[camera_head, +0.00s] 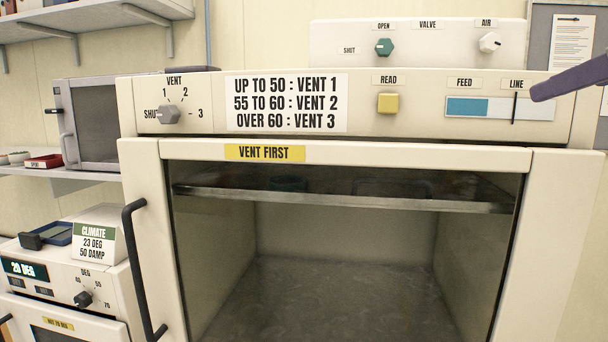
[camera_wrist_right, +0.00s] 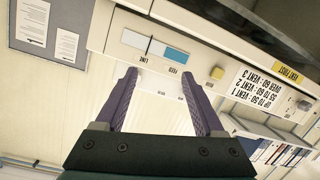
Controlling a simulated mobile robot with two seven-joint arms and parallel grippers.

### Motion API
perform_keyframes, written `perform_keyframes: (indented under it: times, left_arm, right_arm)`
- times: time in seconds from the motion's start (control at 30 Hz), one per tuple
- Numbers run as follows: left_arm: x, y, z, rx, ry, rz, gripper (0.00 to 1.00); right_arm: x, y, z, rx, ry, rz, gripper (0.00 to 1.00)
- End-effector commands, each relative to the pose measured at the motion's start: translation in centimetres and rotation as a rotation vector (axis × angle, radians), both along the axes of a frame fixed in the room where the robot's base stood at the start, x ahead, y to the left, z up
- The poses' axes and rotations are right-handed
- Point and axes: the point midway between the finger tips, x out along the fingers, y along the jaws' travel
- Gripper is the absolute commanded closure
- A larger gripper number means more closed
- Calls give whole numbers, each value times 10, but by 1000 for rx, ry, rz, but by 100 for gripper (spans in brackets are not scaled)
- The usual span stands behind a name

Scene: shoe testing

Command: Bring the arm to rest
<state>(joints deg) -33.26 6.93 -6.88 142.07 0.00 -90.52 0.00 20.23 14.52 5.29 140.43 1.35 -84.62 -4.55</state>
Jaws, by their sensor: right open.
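My right gripper shows in the head view as one purple finger (camera_head: 572,79) coming in from the right edge. Its tip is by the LINE end of the panel, in front of or close to it; I cannot tell whether it touches. In the right wrist view both purple fingers (camera_wrist_right: 158,72) are spread apart with nothing between them. The panel's FEED strip (camera_head: 468,107), partly blue with a dark line marker, is left of the fingertip. It also shows upside down in the right wrist view (camera_wrist_right: 177,55). My left gripper is not in view.
A cream cabinet with a glass front (camera_head: 330,260) and black handle (camera_head: 140,270) fills the middle. Its panel has a VENT knob (camera_head: 169,115) and yellow READ button (camera_head: 388,103). A valve box (camera_head: 440,43) stands on top. A climate unit (camera_head: 70,260) is at lower left.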

Motion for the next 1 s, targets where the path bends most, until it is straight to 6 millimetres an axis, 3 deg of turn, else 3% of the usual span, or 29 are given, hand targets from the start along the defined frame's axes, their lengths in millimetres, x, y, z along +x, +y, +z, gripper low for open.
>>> perform_keyframes:
  times: [0.27,0.37,0.5,0.6,0.7,0.8,1.0]
  left_arm:
    - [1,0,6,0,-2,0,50]
    - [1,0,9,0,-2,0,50]
    - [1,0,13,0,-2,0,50]
    - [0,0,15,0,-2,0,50]
    - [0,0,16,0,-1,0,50]
    - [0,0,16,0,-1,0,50]
    - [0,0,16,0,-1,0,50]
  right_arm:
    - [-32,28,-112,46,304,49,30]
    - [-64,43,-167,76,471,71,30]
    - [-135,67,-241,132,737,98,30]
    - [-181,81,-273,166,882,108,30]
    - [-214,89,-290,188,978,113,30]
    - [-230,94,-298,201,1023,115,30]
    - [-234,95,-300,204,1033,115,30]
